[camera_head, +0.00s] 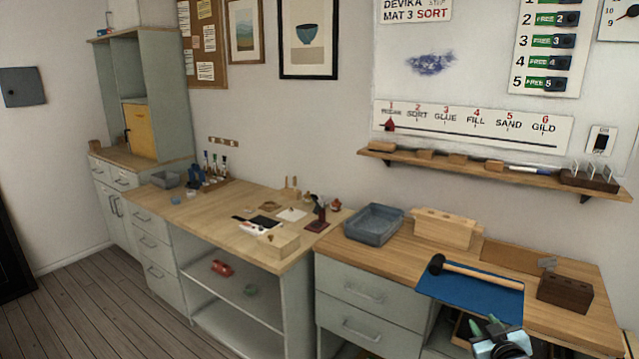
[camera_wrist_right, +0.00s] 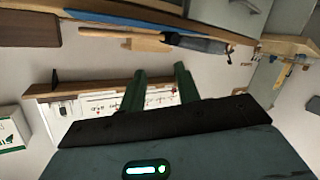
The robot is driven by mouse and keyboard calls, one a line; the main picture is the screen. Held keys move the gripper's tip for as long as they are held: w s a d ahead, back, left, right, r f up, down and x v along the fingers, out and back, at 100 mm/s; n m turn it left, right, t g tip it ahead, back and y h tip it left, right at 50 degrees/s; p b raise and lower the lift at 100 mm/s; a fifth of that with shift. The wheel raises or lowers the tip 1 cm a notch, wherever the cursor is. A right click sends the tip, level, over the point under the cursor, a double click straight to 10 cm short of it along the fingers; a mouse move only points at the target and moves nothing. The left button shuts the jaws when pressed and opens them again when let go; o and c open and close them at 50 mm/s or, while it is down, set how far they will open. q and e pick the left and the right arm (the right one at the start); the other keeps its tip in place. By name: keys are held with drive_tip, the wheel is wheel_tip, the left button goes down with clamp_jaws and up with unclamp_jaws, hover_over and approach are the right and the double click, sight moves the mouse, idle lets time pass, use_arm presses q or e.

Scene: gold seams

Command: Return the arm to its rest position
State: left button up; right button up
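My right gripper (camera_head: 487,327) shows at the bottom right of the head view, low in front of the right bench and its blue mat. In the right wrist view its two green fingers (camera_wrist_right: 160,82) stand apart with nothing between them. The wrist view is upside down, with the bench at the top. My left arm and gripper are not in view.
A black-headed mallet (camera_head: 470,272) lies on the blue mat (camera_head: 455,292) near the bench's front edge. A brown block (camera_head: 565,292) stands right of it. A grey-blue tub (camera_head: 374,224) stands left. Drawers (camera_head: 360,292) lie below. The floor (camera_head: 100,305) at left is clear.

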drive_tip(key=s+a+f+g+y, duration=0.1)
drive_tip(key=s+a+f+g, duration=0.1)
drive_tip(key=s+a+f, duration=0.5)
drive_tip(key=s+a+f+g+y, duration=0.1)
drive_tip(key=s+a+f, duration=0.2)
drive_tip(key=s+f, duration=0.8)
drive_tip(key=s+a+f+g, duration=0.1)
drive_tip(key=s+a, duration=0.2)
drive_tip(key=s, duration=0.6)
drive_tip(key=s+a+g+y, duration=0.1)
drive_tip(key=s+a, duration=0.1)
drive_tip(key=s, duration=0.7)
drive_tip(key=s+a+f+g, duration=0.1)
drive_tip(key=s+a, duration=0.2)
drive_tip(key=s, duration=0.6)
drive_tip(key=shift+s+a+f+m+y, duration=0.3)
drive_tip(key=shift+a+m, duration=0.05)
drive_tip(key=shift+m, duration=0.05)
